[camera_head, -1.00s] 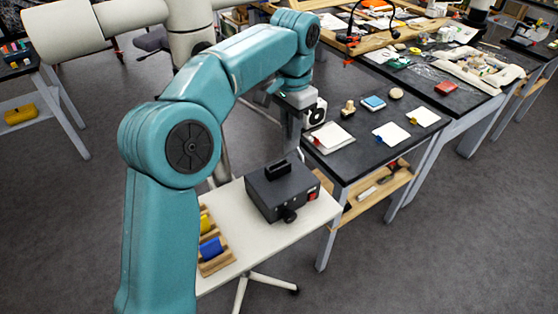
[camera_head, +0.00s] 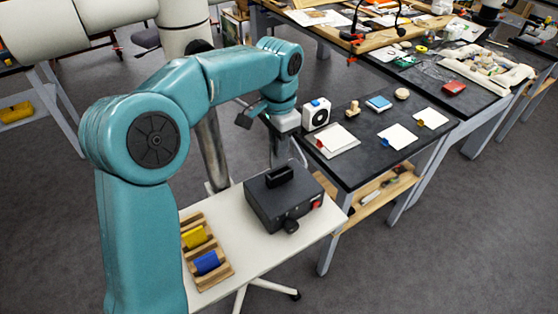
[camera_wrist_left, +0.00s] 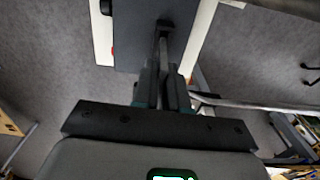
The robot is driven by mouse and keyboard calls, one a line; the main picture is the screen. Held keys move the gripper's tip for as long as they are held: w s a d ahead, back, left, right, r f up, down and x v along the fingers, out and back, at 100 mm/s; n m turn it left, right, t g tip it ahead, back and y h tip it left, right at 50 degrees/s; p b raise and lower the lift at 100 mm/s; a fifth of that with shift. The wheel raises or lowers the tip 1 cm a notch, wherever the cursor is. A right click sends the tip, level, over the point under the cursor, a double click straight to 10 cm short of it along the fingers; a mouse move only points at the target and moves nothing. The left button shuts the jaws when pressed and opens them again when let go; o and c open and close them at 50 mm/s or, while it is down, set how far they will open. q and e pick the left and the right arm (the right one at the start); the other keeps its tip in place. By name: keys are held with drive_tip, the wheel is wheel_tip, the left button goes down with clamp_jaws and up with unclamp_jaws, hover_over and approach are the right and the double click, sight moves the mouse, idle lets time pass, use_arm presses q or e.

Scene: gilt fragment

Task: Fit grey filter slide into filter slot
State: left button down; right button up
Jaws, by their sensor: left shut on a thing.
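My left gripper (camera_head: 279,152) points down just behind the dark filter box (camera_head: 283,205), close to the raised black block (camera_head: 279,176) on its top. In the left wrist view the closed fingers (camera_wrist_left: 166,62) reach over the box's grey top (camera_wrist_left: 133,35). A thin dark piece, which I take to be the grey filter slide (camera_wrist_left: 163,42), shows between the fingertips. The slide cannot be made out in the head view, and I cannot tell whether it touches the slot. My right gripper is not in view.
The box stands on a white table (camera_head: 265,262) beside a wooden rack (camera_head: 223,272) with a yellow slide (camera_head: 194,237) and a blue slide (camera_head: 207,262). A black bench (camera_head: 352,165) with white cards and small items stands at the right, close behind.

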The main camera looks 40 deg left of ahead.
sight(279, 160)
use_arm(q)
wheel_tip(279, 160, down, 5)
drive_tip(key=shift+f, duration=0.2)
drive_tip(key=shift+w+a+f, duration=0.2)
drive_tip(key=shift+w+f, duration=0.1)
drive_tip(key=shift+s+d, duration=0.15)
drive_tip(key=c, duration=1.2)
unclamp_jaws()
drive_tip(key=shift+r, duration=0.15)
drive_tip(key=shift+o, duration=0.2)
wheel_tip(279, 160, up, 12)
drive_tip(key=shift+f+p, duration=0.1)
drive_tip(key=shift+p, duration=0.2)
